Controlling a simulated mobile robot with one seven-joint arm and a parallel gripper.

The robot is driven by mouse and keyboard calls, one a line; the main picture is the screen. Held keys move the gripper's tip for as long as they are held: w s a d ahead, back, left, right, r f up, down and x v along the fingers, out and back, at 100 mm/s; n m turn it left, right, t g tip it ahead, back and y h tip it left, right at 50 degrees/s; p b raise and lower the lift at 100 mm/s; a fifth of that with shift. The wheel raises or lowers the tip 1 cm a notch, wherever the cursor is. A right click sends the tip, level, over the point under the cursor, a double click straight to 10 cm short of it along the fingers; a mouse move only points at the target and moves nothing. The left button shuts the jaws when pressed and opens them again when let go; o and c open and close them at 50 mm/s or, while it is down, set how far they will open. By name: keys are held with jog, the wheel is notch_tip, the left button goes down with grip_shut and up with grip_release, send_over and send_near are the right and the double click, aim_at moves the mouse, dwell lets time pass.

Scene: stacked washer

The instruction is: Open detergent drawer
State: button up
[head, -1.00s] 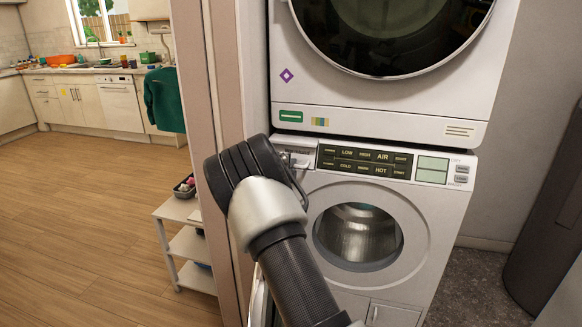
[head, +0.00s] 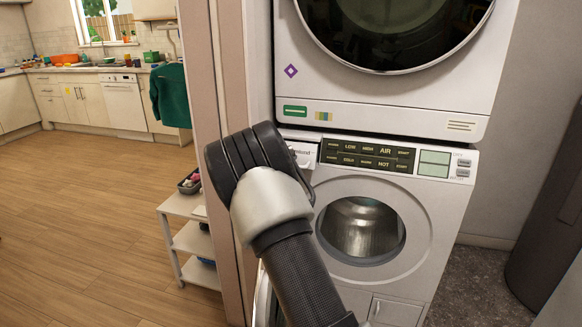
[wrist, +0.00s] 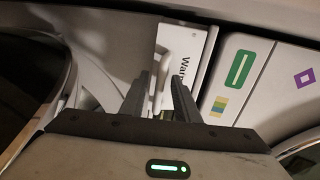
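The detergent drawer (head: 303,153) is at the upper left of the lower washer (head: 440,215), left of its dark control panel (head: 366,157). Its front is partly covered by my arm in the head view. In the wrist view a white panel with dark lettering (wrist: 187,45), which looks like the drawer front, lies just beyond my gripper (wrist: 161,80). The two fingers are apart, with part of the white panel showing between them. Nothing is clearly held. I cannot tell whether a fingertip touches the drawer, or whether it stands out from the washer.
The upper machine (head: 400,112) sits directly above the lower washer. Open wooden floor (head: 85,220) lies farther left.

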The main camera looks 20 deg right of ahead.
jog(key=p+v, duration=0.2)
jog(key=v, duration=1.5)
jog(key=shift+s+a, duration=0.15)
